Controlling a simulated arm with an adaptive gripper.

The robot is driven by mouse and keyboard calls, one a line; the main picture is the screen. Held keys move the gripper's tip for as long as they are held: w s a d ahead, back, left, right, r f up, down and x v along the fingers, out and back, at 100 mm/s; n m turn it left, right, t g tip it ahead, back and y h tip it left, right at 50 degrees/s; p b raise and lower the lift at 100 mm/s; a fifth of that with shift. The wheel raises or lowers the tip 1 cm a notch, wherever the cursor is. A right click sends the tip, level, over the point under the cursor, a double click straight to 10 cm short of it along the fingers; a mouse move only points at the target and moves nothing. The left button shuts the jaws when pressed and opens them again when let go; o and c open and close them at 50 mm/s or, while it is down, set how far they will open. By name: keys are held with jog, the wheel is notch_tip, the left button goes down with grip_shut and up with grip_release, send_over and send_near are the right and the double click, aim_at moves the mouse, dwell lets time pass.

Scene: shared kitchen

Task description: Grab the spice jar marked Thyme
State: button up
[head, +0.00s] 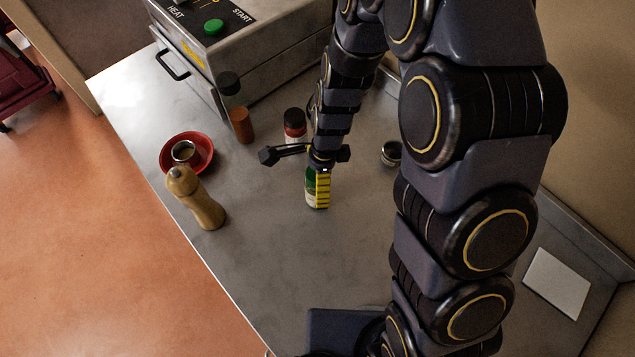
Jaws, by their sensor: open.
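No label is readable from here, so I cannot tell which jar is marked Thyme. A small green jar or bottle (311,186) with a pale label and a yellow, dark-striped patch stands on the metal counter, just below my gripper in the picture. My gripper (307,157) is open, its dark fingers spread left and right. I cannot tell whether it touches the green container. A jar with a dark top and red band (294,129) stands behind the gripper, partly hidden. A jar with a dark lid and brown-orange lower part (241,125) stands further left.
A wooden pepper mill (200,202) and a red saucer (205,160) holding a small cup (185,152) are near the counter's left edge. A small round container (391,153) is right of the gripper. A heating machine (275,55) stands behind. The counter's front (280,260) is clear.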

jog(key=shift+f, duration=0.8)
jog(key=shift+a, duration=0.1)
jog(key=c, duration=1.2)
jog(key=shift+r, duration=0.15)
